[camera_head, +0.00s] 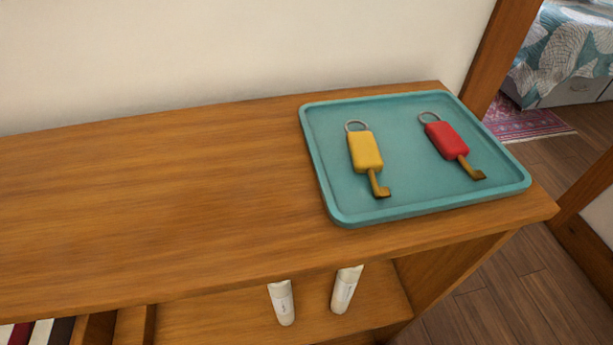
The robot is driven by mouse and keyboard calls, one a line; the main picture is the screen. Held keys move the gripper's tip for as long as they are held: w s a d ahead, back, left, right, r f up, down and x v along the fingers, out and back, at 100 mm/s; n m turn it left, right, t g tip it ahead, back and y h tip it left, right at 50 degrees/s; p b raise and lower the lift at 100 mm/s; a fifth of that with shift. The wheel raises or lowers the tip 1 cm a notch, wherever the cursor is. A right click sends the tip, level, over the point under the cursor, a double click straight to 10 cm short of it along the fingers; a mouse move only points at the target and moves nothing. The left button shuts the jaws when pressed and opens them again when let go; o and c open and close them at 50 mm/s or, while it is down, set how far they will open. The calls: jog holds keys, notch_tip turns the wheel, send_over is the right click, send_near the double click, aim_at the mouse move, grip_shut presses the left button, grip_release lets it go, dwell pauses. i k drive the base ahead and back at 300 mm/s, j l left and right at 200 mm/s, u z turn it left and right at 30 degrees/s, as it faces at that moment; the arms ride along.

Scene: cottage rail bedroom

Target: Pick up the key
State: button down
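Two keys lie flat and apart on a teal tray (400,206). The yellow key (366,151) is on the left, with a yellow block-shaped head, a metal ring at its far end and a brass bit pointing toward the near side. The red key (446,140) is on the right, of the same form, with its ring to the upper left and its brass bit to the lower right. Both show fully. My gripper is not in view.
The tray sits at the right end of a wooden shelf top (160,200) against a pale wall (230,45). The top left of the tray is bare. Two white tubes (283,302) stand on the shelf below. A bed (568,50) and rug (525,122) show beyond a wooden doorway.

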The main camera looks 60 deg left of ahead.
aim_at(364, 151)
jog(key=k+l+u, duration=0.1)
jog(key=u, duration=0.4)
jog(key=k+u, duration=0.1)
jog(key=u, duration=0.35)
jog(key=k+l+u, duration=0.1)
jog(key=u, duration=0.7)
